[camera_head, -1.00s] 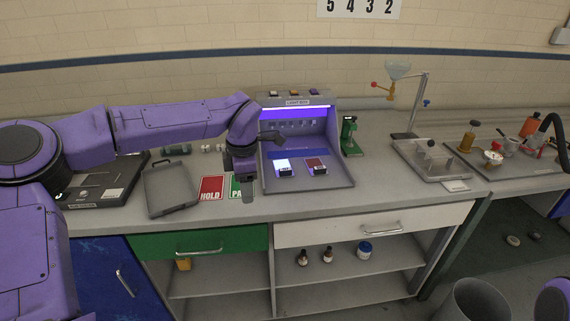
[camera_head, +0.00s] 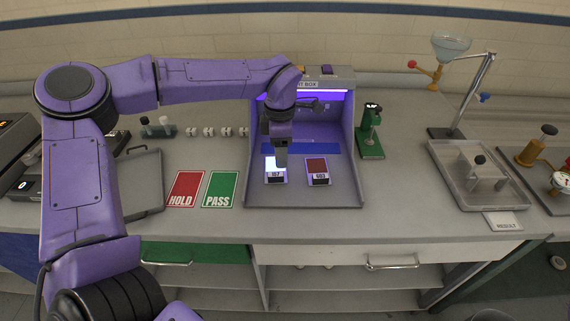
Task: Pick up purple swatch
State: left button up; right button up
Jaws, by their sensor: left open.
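The light box (camera_head: 345,188) glows violet inside and holds two labelled swatches on its floor. The left swatch (camera_head: 270,164) looks bright white with a violet tint, and its right part is hidden behind my left gripper. The right swatch (camera_head: 317,165) is dark reddish brown. Neither swatch face looks clearly purple under this light. My left gripper (camera_head: 281,163) points down inside the box at the left swatch. It is open, with nothing seen held; whether its fingers touch the swatch I cannot tell. My right gripper is not in view.
A red HOLD card (camera_head: 185,189) and a green PASS card (camera_head: 220,189) lie left of the box. A grey tray (camera_head: 140,182) lies farther left. A green stand (camera_head: 371,140) is close to the box's right wall.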

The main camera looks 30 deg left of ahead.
aim_at(279, 173)
pick_arm(q)
jog(key=shift+s+a+f+p, duration=0.25)
jog(key=shift+s+f+p, duration=0.3)
jog(key=shift+s+f, duration=0.65)
jog(key=f, duration=0.1)
jog(key=w+f, duration=0.1)
jog(key=f, duration=0.1)
jog(key=w+f+p, duration=0.1)
jog(key=f, duration=0.1)
jog(key=shift+s+r, duration=0.1)
jog(key=shift+s, duration=0.05)
jog(key=shift+s+r, duration=0.1)
jog(key=shift+s, duration=0.1)
jog(key=shift+c, duration=0.9)
jog(key=c, duration=0.5)
jog(key=shift+w, duration=0.1)
grip_shut()
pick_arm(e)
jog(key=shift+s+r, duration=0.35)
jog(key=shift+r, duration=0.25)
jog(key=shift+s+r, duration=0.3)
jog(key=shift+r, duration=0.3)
